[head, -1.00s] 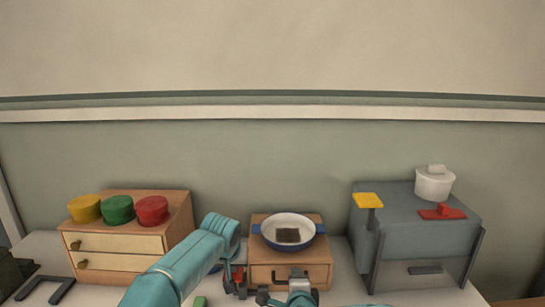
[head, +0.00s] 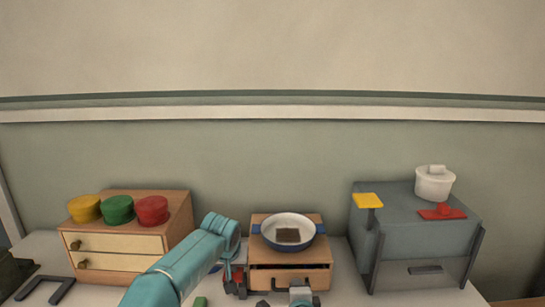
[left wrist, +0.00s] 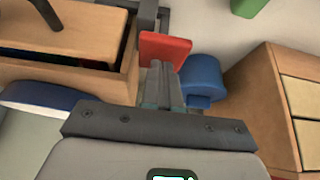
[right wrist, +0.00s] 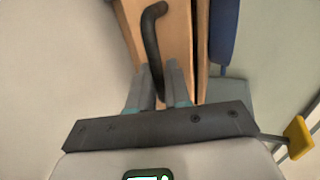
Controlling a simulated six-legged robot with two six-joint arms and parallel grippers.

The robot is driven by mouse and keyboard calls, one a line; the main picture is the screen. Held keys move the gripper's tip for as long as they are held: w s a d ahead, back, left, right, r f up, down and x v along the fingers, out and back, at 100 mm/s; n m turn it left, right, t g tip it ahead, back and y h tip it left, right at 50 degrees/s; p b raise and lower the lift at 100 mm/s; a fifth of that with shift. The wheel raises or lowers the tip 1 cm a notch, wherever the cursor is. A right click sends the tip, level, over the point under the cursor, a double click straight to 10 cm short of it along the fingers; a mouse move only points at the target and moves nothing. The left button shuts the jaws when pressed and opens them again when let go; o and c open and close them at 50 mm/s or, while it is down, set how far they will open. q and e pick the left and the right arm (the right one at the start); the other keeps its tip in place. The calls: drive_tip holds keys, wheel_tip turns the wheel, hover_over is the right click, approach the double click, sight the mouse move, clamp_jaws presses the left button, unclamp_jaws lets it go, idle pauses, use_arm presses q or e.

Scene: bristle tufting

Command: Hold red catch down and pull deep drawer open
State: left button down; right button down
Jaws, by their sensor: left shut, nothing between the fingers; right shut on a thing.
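The small wooden drawer box (head: 322,256) stands mid-table. Its deep drawer (head: 275,281) is partly out, with a dark gap above its front; the opening also shows in the left wrist view. The red catch (left wrist: 163,50) is at the box's side and also shows in the head view (head: 238,274). My left gripper (left wrist: 160,68) is shut and empty, its fingertips at the catch, seemingly touching it. My right gripper (right wrist: 158,72) is shut on the dark curved drawer handle (right wrist: 150,38). In the head view the right gripper shows only partly at the bottom edge.
A white-and-blue bowl (head: 310,228) with a brown block sits on the box. A blue round part (left wrist: 202,76) is close beside my left fingers. A wooden cabinet (head: 115,244) stands left, a grey cabinet (head: 415,240) right. A green piece (head: 200,301) lies in front.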

drive_tip(key=shift+s, duration=1.25)
drive_tip(key=c, duration=0.9)
unclamp_jaws()
drive_tip(key=v, duration=0.8)
